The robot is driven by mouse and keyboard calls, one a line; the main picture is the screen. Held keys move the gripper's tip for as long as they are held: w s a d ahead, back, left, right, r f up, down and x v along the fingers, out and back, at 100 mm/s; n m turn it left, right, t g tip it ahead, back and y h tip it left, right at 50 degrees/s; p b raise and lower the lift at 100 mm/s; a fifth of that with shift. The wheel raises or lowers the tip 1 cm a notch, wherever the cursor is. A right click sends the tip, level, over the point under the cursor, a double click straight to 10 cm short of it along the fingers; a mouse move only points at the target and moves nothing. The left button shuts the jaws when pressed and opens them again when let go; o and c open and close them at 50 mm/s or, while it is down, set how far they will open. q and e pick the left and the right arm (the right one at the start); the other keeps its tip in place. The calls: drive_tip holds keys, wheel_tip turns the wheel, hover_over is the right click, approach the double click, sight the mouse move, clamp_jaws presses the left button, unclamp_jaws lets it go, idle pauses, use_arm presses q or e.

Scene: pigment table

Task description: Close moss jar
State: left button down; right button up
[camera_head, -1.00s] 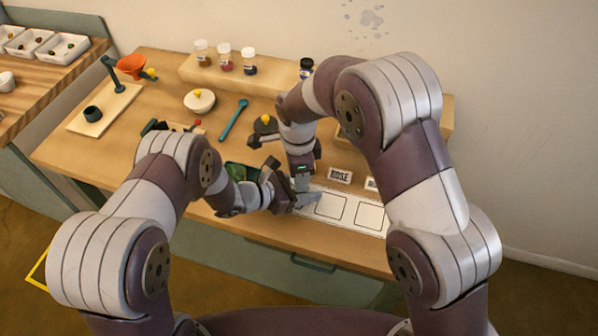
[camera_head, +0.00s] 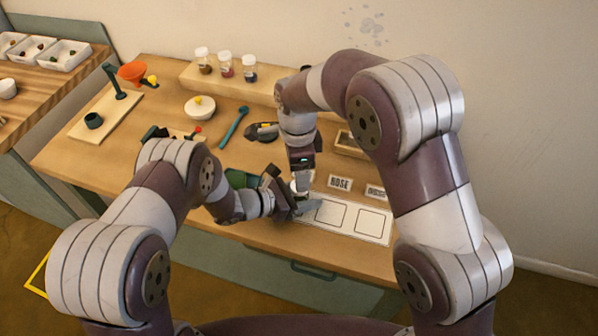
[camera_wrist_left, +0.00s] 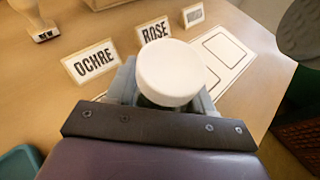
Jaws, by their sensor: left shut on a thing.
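My left gripper (camera_head: 296,205) is low over the front of the table and shut on a jar, whose body is mostly hidden by the fingers. In the left wrist view a round white lid (camera_wrist_left: 170,73) sits over the jar between the left fingers (camera_wrist_left: 165,95). I cannot tell whether it is fully seated. I cannot read the jar's colour. In the head view my right gripper (camera_head: 301,172) points down just above the left one. Its fingertips are hard to make out, and no right finger touches the lid in the left wrist view.
The OCHRE card (camera_wrist_left: 91,61) and ROSE card (camera_head: 340,183) stand behind a white mat (camera_head: 345,230) with outlined squares. Several small jars (camera_head: 226,68) stand on the rear shelf. A teal spoon (camera_head: 234,127) and a white bowl (camera_head: 199,108) lie farther back.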

sight(300, 197)
drive_tip(key=shift+c, duration=0.4)
wheel_tip(300, 197, up, 3)
drive_tip(key=shift+f+n, duration=0.15)
drive_tip(key=shift+n, duration=1.05)
drive_tip(key=shift+r+n, duration=0.4)
wheel_tip(300, 197, down, 8)
drive_tip(key=shift+f, duration=0.1)
